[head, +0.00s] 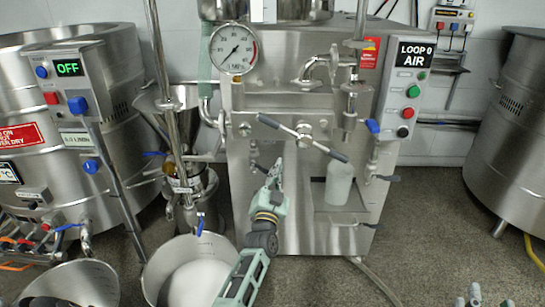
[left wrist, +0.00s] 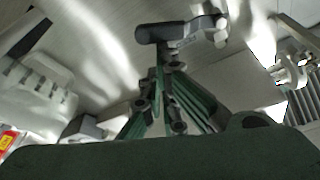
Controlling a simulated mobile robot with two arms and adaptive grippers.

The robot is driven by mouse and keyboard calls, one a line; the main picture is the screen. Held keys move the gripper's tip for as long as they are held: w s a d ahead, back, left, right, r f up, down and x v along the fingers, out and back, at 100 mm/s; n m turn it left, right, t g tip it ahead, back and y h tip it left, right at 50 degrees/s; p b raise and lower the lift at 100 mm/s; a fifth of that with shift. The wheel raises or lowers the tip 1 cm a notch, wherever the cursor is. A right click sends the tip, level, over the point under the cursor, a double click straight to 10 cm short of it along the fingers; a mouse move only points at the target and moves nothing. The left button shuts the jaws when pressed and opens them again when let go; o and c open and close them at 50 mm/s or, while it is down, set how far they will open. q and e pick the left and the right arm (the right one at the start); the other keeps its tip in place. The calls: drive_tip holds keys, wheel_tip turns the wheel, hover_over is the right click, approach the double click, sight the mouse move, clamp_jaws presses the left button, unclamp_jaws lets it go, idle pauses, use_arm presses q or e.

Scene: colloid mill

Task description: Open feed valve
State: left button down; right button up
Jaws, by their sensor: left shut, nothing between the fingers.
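My left gripper (head: 277,168) is shut and empty in front of the mill's steel front panel (head: 290,220). A small valve with a black lever (head: 253,165) is just left of its fingertips in the head view. In the left wrist view the closed fingers (left wrist: 165,75) point at a dark handle (left wrist: 165,32) with a metal fitting; contact cannot be told. A long bar handle with black ends (head: 303,137) crosses the panel above. No label marks the feed valve. Only fingertips of my right gripper (head: 491,299) show, apart, at the lower right edge.
A steel funnel and pipework (head: 180,115) with blue levers stand left of the mill. An open bucket (head: 205,265) with white contents stands below. A translucent bottle (head: 339,185) stands in the mill's recess. Large tanks flank both sides.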

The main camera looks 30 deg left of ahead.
drive_tip(key=s+d+f+g+h+p, duration=0.1)
drive_tip(key=s+f+g, duration=0.1)
drive_tip(key=f+g, duration=0.3)
drive_tip(key=s+d+f+g+h+p, duration=0.2)
drive_tip(key=f, duration=0.6)
use_arm(q)
drive_tip(key=s+a+f+m+g+h+p, duration=0.2)
drive_tip(key=f+m, duration=0.5)
drive_tip(key=m, duration=0.7)
drive_tip(key=shift+a+f+m+h+p, duration=0.25)
drive_tip(key=shift+a+h+p, duration=0.35)
drive_tip(key=shift+h, duration=0.7)
use_arm(e)
drive_tip(key=s+d+f+g, duration=0.2)
drive_tip(key=s+f+g, duration=0.1)
drive_tip(key=s, duration=0.4)
drive_tip(key=s+d+f+g+h, duration=0.1)
drive_tip(key=s+d+f+g, duration=0.1)
drive_tip(key=s+f+g, duration=0.2)
drive_tip(key=shift+s+d+m+g+h, duration=0.35)
drive_tip(key=shift+s+g, duration=0.35)
drive_tip(key=shift+s, duration=0.85)
use_arm(q)
drive_tip(key=shift+a, duration=0.15)
use_arm(e)
drive_tip(key=shift+a, duration=0.1)
use_arm(q)
drive_tip(key=shift+s, duration=0.1)
